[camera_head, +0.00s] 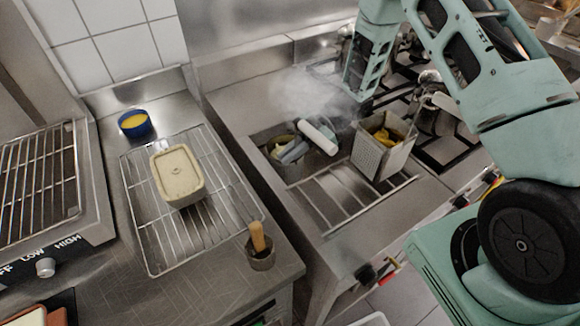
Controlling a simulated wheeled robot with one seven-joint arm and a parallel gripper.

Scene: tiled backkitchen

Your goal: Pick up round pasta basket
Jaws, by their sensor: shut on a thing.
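The round pasta basket (283,150) sits low in the steaming well at the left of the cooker, with a pale tube-shaped handle (318,137) slanting across its right side. My gripper (357,93), at the lower end of my teal arm, is above and right of the basket.
Burner grates (440,150) lie behind the square basket.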

